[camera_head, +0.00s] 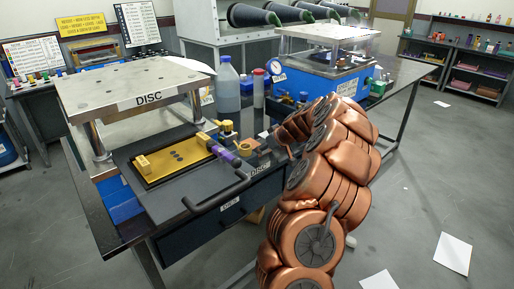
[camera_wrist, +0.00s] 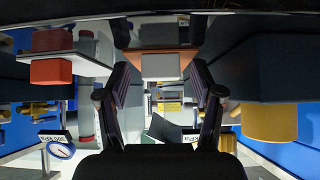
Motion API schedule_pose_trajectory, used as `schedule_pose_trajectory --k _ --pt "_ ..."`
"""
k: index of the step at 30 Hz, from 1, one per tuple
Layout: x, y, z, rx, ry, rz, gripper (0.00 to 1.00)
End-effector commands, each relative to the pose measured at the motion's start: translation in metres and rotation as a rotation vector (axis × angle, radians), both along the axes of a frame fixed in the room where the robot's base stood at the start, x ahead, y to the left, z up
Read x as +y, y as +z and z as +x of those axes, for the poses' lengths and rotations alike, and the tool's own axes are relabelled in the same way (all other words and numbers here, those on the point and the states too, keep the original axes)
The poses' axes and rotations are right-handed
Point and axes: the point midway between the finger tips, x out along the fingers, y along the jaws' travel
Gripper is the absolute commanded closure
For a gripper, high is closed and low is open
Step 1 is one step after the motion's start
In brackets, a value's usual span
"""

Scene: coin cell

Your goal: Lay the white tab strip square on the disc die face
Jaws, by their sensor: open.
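No strip shows on the bare part of the plate. In the wrist view my gripper (camera_wrist: 160,82) is open, with its two dark, purple-padded fingers apart. Between and beyond the fingertips is a pale rectangle (camera_wrist: 160,66) against an orange block; it may be the white tab strip, but I cannot tell. I see no contact with it.
A dark bar handle (camera_head: 215,195) stands at the tray's front. A grey bottle (camera_head: 227,85) stands behind. A blue machine (camera_head: 325,85) is at the back right.

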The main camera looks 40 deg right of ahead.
Motion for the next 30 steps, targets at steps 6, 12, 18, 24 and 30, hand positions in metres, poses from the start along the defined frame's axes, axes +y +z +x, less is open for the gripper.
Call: schedule_pose_trajectory --k 6,12,18,24,30 --pt "0.0009 -0.0014 0.0019 0.000 0.001 0.000 0.33" --pt "0.0012 -0.0013 0.0019 0.000 0.002 0.001 0.48" --pt "0.0013 -0.0013 0.0019 0.001 0.002 0.001 0.69" --pt "0.0014 -0.0018 0.0017 0.001 0.003 0.001 0.90" --pt "0.0014 -0.0017 0.0017 0.002 0.003 0.001 0.91"
